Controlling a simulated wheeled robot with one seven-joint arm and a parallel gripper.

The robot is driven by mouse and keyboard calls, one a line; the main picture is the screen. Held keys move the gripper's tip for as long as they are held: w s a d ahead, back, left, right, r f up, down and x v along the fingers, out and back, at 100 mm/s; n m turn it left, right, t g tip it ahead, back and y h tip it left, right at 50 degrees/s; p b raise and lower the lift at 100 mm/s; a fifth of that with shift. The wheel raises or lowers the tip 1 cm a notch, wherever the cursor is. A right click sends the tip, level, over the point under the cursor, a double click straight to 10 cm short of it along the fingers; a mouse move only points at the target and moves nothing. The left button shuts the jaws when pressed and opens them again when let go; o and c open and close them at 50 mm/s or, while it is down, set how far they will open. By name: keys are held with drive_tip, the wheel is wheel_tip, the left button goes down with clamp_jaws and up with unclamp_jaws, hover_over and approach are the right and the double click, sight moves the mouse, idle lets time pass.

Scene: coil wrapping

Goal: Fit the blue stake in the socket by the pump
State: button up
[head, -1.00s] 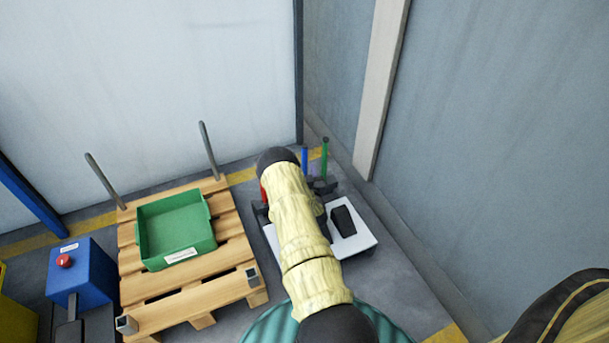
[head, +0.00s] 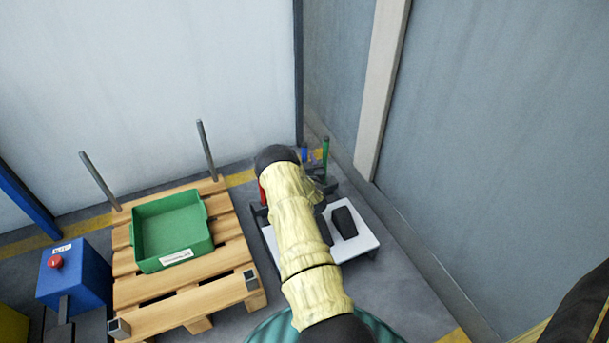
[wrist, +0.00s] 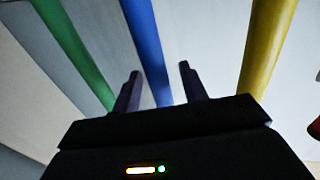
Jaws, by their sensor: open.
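The blue stake (head: 304,154) stands upright in a rack at the back, mostly hidden behind my arm. In the wrist view, the blue stake (wrist: 146,40) runs between my open gripper's (wrist: 160,70) fingers; contact cannot be told. My gripper is hidden in the head view. The pallet (head: 225,228) has one empty square socket at its near right corner (head: 250,279) and another at its near left corner (head: 119,328). A blue box with a red button (head: 72,274) stands beside the near left socket; I cannot tell whether it is the pump.
A green stake (head: 325,155) stands right of the blue one; a yellow stake (wrist: 268,45) shows in the wrist view. A green bin (head: 172,230) sits on the pallet, with two grey posts at its far corners. A white-topped platform (head: 362,240) holds a black object. Walls close in behind and right.

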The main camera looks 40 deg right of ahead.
sight(304, 143)
clamp_jaws()
wheel_tip(304, 143, up, 10)
drive_tip(key=p, duration=0.6)
idle(0.5)
